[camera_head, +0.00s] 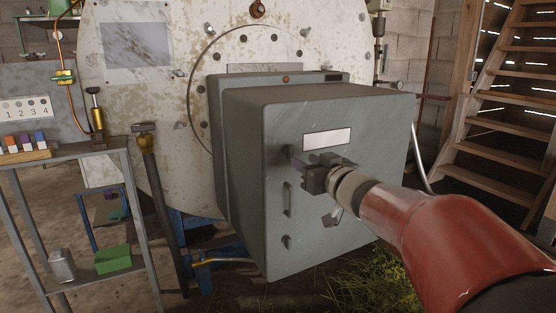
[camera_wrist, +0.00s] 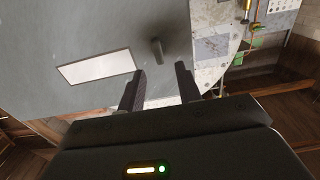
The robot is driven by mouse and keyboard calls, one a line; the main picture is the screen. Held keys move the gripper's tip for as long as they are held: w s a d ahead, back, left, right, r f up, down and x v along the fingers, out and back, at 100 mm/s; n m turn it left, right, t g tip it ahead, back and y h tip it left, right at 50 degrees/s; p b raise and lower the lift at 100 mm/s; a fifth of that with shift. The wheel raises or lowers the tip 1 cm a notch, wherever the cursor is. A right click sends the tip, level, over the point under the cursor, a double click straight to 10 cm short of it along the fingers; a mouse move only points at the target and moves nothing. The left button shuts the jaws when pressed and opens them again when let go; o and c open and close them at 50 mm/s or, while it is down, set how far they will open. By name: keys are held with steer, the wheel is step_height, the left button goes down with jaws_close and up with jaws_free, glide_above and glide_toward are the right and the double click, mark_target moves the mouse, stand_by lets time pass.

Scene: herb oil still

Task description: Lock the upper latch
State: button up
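The grey metal cabinet door (camera_head: 330,115) faces me, with a blank white label (camera_head: 327,140) near its top; the label also shows in the wrist view (camera_wrist: 96,67). The upper latch (camera_head: 291,153) is a small dark piece at the door's left edge, partly hidden by my gripper (camera_head: 302,168). In the wrist view the latch (camera_wrist: 157,50) stands out from the door just beyond and between my fingertips (camera_wrist: 160,78). My fingers are apart with nothing between them. I cannot tell whether they touch the latch.
Below the upper latch are a vertical door handle (camera_head: 288,199) and a lower latch (camera_head: 287,242). The large pale still drum (camera_head: 175,75) stands behind the cabinet. A metal shelf stand (camera_head: 75,151) with small blocks is at left. Wooden stairs (camera_head: 500,125) rise at right.

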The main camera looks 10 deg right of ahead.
mark_target(292, 153)
steer(key=x, duration=0.7)
steer(key=shift+d, duration=0.1)
jaws_close()
